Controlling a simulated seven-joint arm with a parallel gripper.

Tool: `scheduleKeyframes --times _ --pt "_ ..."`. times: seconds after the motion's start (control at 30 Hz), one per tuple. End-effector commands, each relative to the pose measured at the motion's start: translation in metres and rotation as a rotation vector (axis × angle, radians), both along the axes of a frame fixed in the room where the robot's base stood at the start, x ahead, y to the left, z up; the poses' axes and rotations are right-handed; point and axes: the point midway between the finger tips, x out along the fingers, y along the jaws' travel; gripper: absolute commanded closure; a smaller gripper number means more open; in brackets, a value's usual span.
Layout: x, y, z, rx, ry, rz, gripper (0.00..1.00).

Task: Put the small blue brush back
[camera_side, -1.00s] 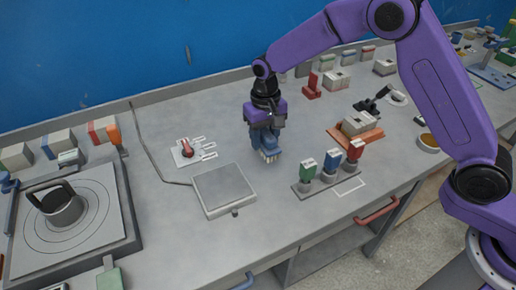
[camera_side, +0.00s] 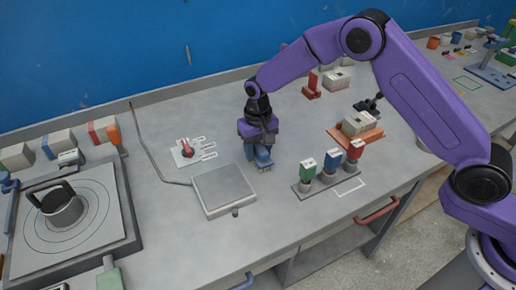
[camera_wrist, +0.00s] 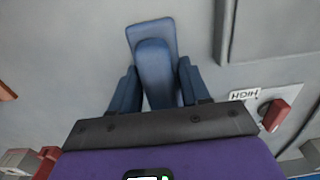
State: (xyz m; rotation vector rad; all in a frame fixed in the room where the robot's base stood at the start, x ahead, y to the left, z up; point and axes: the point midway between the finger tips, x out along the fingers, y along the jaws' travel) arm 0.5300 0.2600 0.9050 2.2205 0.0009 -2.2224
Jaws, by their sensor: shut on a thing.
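My gripper (camera_side: 258,152) is shut on a blue brush (camera_side: 263,161), which hangs above the bench between the grey square plate and the stand of coloured blocks. In the wrist view the brush (camera_wrist: 151,45) shows as a blue handle over a wider blue body, between my two blue fingers (camera_wrist: 158,85). Its bristles are hidden there. From the side I cannot tell whether the brush touches the bench.
A grey square plate (camera_side: 224,190) lies left of my gripper. A stand (camera_side: 300,189) with green, blue and red blocks is at right, beside a white outline (camera_side: 348,187). A red switch (camera_side: 187,148) is behind left. An orange tray (camera_side: 371,137) is farther right.

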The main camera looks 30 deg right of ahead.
Motion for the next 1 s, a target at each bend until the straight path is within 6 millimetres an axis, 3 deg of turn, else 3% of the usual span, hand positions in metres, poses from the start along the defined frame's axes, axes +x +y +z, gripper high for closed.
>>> scheduleKeyframes --times 0.03,0.07,0.13,0.57,1.0 --pt "0.0 0.0 -0.002 0.0 0.0 0.0 0.82" --pt "0.0 0.0 -0.002 0.0 0.0 0.0 0.51" --pt "0.0 0.0 -0.002 0.0 0.0 0.0 0.28" --pt "0.0 0.0 0.007 0.0 -0.001 0.0 0.28" --pt "0.001 0.0 0.088 0.002 -0.003 0.0 0.28"
